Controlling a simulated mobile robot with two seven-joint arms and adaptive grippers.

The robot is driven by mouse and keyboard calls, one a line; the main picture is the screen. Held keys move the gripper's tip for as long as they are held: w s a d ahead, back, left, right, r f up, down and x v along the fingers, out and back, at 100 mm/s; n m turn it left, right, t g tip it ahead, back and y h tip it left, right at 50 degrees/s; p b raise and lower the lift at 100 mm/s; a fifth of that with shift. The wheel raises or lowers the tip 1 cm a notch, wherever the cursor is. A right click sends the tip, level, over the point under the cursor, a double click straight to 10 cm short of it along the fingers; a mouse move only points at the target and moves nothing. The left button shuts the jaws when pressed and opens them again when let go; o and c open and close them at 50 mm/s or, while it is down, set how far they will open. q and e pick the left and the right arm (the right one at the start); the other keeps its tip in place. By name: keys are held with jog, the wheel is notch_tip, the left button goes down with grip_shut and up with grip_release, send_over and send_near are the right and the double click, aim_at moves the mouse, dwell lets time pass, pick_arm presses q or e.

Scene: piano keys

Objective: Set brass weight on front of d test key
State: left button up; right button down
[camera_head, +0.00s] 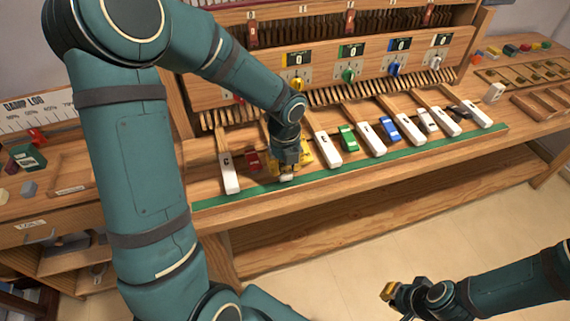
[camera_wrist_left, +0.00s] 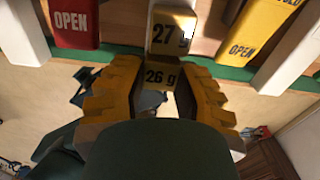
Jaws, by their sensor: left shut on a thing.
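My left gripper (camera_head: 288,168) is at the front of the key row, between the white C key (camera_head: 227,172) and the E key (camera_head: 322,148), where it covers most of the D key. In the left wrist view its yellow fingers (camera_wrist_left: 158,82) are shut on a small brass weight face marked 26 g (camera_wrist_left: 160,77). A brass face marked 27 g (camera_wrist_left: 171,34) shows just beyond it; I cannot tell whether both belong to one block. Whether the weight touches the key is hidden. My right gripper (camera_head: 392,291) is low at the right, away from the keys; its opening is unclear.
A red OPEN block (camera_wrist_left: 72,22) and a yellow OPEN block (camera_wrist_left: 258,30) flank the held weight. Green felt (camera_head: 400,160) runs along the front edge of the keyboard. A green block (camera_head: 348,138) and a blue block (camera_head: 389,130) stand between keys farther right.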

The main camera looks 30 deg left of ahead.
pick_arm(q)
jog(key=shift+f, duration=0.35)
jog(key=o, duration=0.9)
